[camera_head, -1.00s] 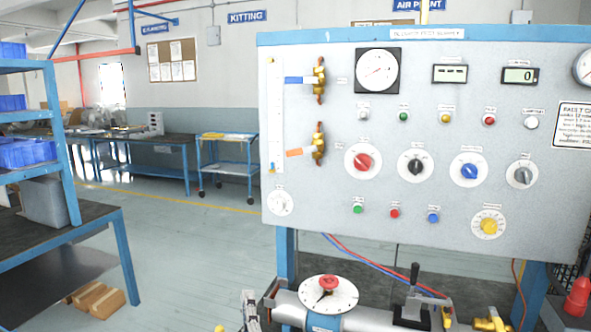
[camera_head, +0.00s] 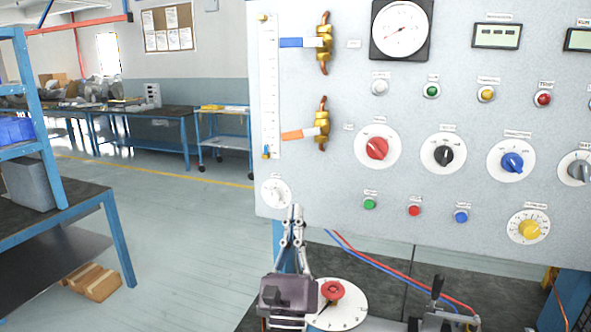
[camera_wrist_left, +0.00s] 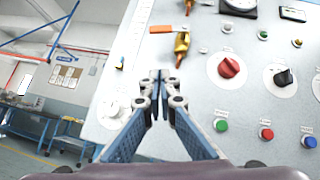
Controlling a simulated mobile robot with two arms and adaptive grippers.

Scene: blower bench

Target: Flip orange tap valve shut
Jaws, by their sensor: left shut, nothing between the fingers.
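The orange tap valve has an orange lever (camera_head: 298,133) pointing left from a brass body (camera_head: 322,130) on the panel's left side. The lever lies nearly level, its left end slightly lower. In the left wrist view the brass body (camera_wrist_left: 182,46) and orange lever (camera_wrist_left: 160,29) are ahead of the fingers. A second tap with a blue lever (camera_head: 298,43) sits above it, also pointing left. My left gripper (camera_head: 294,212) is shut and empty, pointing up below the orange tap, apart from it. It also shows in the left wrist view (camera_wrist_left: 160,82). My right gripper is not in view.
The grey panel (camera_head: 330,190) carries dials, knobs and buttons right of the taps. A small white dial (camera_head: 275,193) is just left of my left gripper. A red knob on a white disc (camera_head: 333,291) and a black lever (camera_head: 437,290) are below.

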